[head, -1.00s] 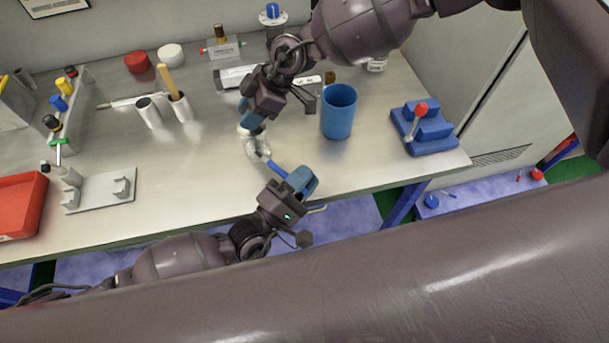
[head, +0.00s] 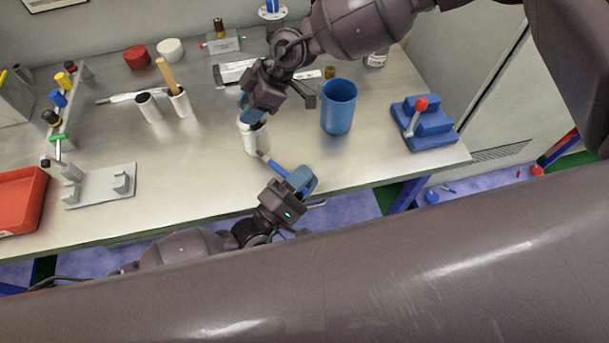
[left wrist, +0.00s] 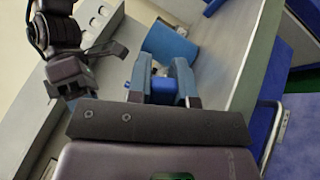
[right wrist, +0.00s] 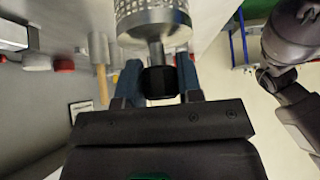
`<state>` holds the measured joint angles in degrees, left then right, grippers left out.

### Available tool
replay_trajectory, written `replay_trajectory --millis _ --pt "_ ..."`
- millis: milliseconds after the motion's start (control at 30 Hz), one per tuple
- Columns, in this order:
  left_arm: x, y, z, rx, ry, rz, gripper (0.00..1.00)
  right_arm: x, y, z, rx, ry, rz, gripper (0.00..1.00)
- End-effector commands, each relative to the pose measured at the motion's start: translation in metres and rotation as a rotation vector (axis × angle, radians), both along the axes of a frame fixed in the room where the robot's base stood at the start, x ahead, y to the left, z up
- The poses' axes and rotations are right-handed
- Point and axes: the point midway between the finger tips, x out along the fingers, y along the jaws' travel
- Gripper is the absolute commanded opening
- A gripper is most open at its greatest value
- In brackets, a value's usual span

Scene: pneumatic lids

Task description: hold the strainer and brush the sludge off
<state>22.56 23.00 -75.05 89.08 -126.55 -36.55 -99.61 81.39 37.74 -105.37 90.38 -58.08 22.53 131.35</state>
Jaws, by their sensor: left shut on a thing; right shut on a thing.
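The strainer (head: 253,138) is a pale, silvery cylinder above the front of the bench. My right gripper (head: 251,113) is shut on its black grip from above; in the right wrist view the perforated metal body of the strainer (right wrist: 152,22) extends beyond the fingers (right wrist: 158,85). My left gripper (head: 289,177) is shut on a brush with a blue handle (head: 273,166), in front and to the right of the strainer. The brush tip lies close by the strainer's lower end; I cannot tell whether they touch. Any sludge cannot be made out.
A blue cup (head: 338,106) stands right of the strainer, with a blue stepped block with a red-knobbed lever (head: 424,126) beyond. A grey bracket plate (head: 101,187) and red tray (head: 18,205) are at left. Bench between is clear.

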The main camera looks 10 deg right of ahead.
Motion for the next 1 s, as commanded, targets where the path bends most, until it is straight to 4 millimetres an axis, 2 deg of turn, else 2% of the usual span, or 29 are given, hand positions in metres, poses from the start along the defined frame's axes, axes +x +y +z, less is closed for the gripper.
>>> replay_trajectory --millis 1000 --pt "0.0 0.004 0.023 0.0 0.0 0.001 0.0 -0.001 0.0 -0.001 -0.001 0.002 0.0 0.09"
